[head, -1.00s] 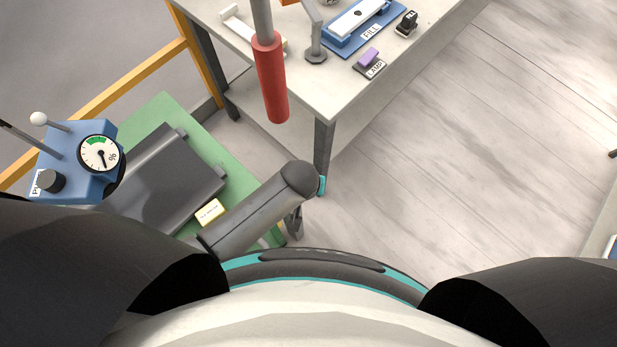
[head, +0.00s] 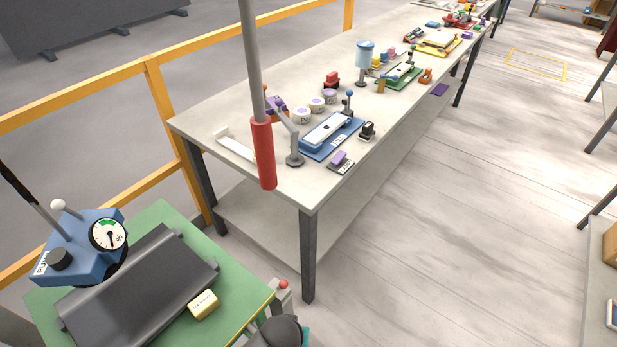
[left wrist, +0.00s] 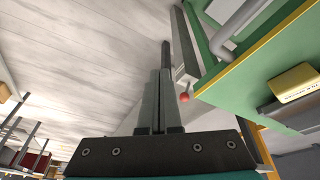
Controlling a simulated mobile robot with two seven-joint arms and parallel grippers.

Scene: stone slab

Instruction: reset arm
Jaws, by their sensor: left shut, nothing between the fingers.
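My left gripper (left wrist: 165,55) shows in the left wrist view, with its fingers shut together and nothing between them. It is beside the green table (left wrist: 236,92), and the floor shows behind the fingers. In the head view a dark rounded part of my arm (head: 281,331) shows at the bottom edge, and the left fingers are not visible. My right gripper is in neither current view. A dark grey slab (head: 140,290) lies on the green table (head: 152,219) at the lower left, untouched by any gripper I see.
A blue pump unit with a dial (head: 85,245) stands by the slab. A cream labelled block (head: 204,304) lies beside it. A rod with a red grip (head: 263,155) hangs before the long workbench (head: 300,188). A yellow rail (head: 160,100) runs behind. Floor (head: 430,240) at right is clear.

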